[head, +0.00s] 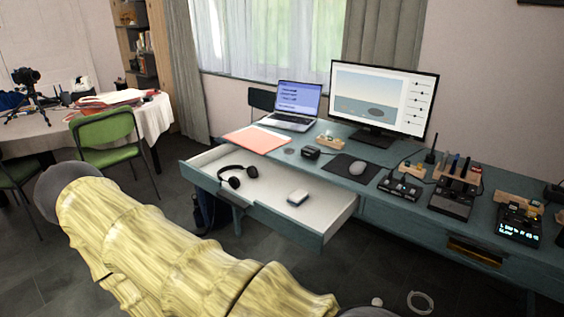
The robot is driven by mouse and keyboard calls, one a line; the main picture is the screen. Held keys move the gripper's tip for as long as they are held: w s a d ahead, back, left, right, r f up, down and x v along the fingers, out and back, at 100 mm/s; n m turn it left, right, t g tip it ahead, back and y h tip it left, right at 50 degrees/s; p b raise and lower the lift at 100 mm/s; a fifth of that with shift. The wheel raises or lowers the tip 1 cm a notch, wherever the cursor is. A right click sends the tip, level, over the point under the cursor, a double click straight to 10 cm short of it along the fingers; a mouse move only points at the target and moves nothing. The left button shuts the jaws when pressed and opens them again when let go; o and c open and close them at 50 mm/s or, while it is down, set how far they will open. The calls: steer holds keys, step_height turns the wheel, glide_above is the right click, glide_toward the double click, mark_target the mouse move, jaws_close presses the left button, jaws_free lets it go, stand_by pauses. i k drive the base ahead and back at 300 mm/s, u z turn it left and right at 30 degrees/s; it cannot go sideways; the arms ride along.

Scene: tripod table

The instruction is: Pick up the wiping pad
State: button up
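A small pad-like block (297,197), pale on top with a blue edge, lies in the open desk drawer (322,214), toward its front right. It looks like the wiping pad, though it is small in the picture. Nothing touches it. My arm, in a yellow wood-like cover, crosses the lower left foreground, in front of the drawer's lower left. My gripper is not in view, so I cannot see whether it is open or shut.
Black headphones (236,175) lie in the drawer's left part. A green chair (105,130) stands left.

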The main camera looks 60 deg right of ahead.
mark_target(297, 197)
steer(key=i, duration=0.9)
steer(key=z, duration=1.75)
